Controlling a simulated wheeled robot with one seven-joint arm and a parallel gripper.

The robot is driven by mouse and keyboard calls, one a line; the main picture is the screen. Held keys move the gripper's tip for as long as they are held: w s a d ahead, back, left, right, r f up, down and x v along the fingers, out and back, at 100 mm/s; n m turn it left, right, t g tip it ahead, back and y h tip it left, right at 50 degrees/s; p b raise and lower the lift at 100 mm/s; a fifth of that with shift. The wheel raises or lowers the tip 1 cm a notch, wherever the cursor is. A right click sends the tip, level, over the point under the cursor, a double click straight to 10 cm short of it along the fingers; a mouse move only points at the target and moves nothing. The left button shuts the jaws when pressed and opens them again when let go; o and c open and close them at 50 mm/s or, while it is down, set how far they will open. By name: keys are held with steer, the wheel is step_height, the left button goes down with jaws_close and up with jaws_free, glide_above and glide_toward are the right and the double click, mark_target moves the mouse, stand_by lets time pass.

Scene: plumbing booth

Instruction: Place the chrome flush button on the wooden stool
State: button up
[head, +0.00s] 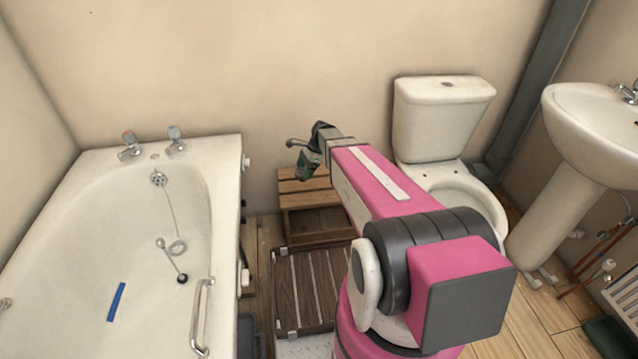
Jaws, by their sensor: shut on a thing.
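My gripper (308,148) is above the wooden stool in the head view, at the end of my pink arm. It is shut on a small grey metallic piece with a thin stem, the chrome flush button (292,143), which sticks out to the left of the jaws. The part between the jaws is hidden. The wooden stool (300,200) stands against the back wall, between the bathtub and the toilet. Its slatted top is partly hidden by my gripper and arm. The button appears apart from the stool, in the air above it.
The white bathtub (222,172) is at the left, with a grab rail (202,318). The toilet (443,118) is at the right, with a small dark spot on its cistern lid. A slatted wooden mat (300,290) lies before the stool. A washbasin (590,130) stands far right.

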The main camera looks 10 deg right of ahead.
steer(key=shift+w+a+r+n+h, duration=0.3)
steer(key=shift+w+r+n+h, duration=0.1)
steer(key=shift+w+n+h, duration=0.2)
steer(key=shift+w+d+f, duration=0.1)
steer(key=shift+w+d, duration=0.05)
steer(key=shift+w, duration=0.2)
steer(key=w+d+f, duration=0.2)
steer(key=d, duration=0.1)
steer(key=w+d+f, duration=0.2)
steer(key=d, duration=0.1)
steer(key=w+d+f, duration=0.2)
steer(key=d, duration=0.1)
steer(key=shift+d+f, duration=0.15)
steer(key=shift+f, duration=2.2)
steer(key=o, duration=1.1)
steer(key=shift+f, duration=0.1)
